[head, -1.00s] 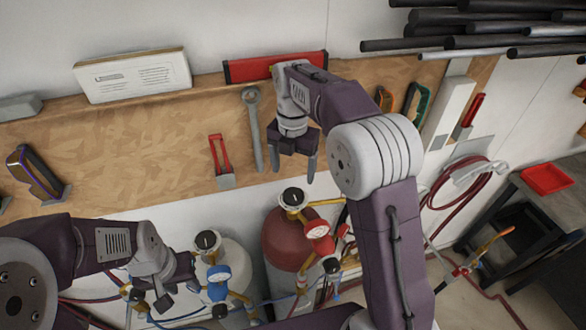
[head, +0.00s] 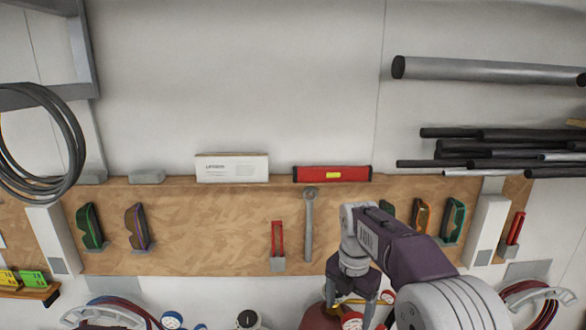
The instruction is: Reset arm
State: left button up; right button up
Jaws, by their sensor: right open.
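My right arm comes in from the lower right of the head view. Its gripper (head: 359,305) points downward near the bottom edge, in front of the lower edge of the wooden tool board. The jaws are open, and I see nothing between them. The top of a red gas cylinder (head: 318,318) shows just behind and below it. My left arm and gripper are out of the picture.
A wooden tool board (head: 190,232) spans the wall with a wrench (head: 309,225), a red-handled tool (head: 277,240) and several glasses. A white box (head: 232,168) and a red level (head: 332,174) stand on its ledge. Black pipes (head: 500,145) rest at right; coiled cable (head: 40,140) hangs at left.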

jog(key=s+d+f+m+t, duration=0.15)
jog(key=s+f+m, duration=0.55)
jog(key=m, duration=0.7)
jog(key=s+d+f+m, duration=0.3)
jog(key=s+f+m, duration=0.3)
jog(key=s+m, duration=0.5)
pick_arm(q)
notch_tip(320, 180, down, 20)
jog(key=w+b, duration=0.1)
jog(key=b, duration=1.9)
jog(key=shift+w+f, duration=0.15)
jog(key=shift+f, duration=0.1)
pick_arm(e)
notch_tip(320, 180, down, 20)
jog(key=w+m, duration=0.1)
jog(key=m, duration=0.1)
jog(key=shift+w+d+f+m, duration=0.15)
jog(key=shift+w+d+m, duration=0.05)
jog(key=shift+m, duration=0.2)
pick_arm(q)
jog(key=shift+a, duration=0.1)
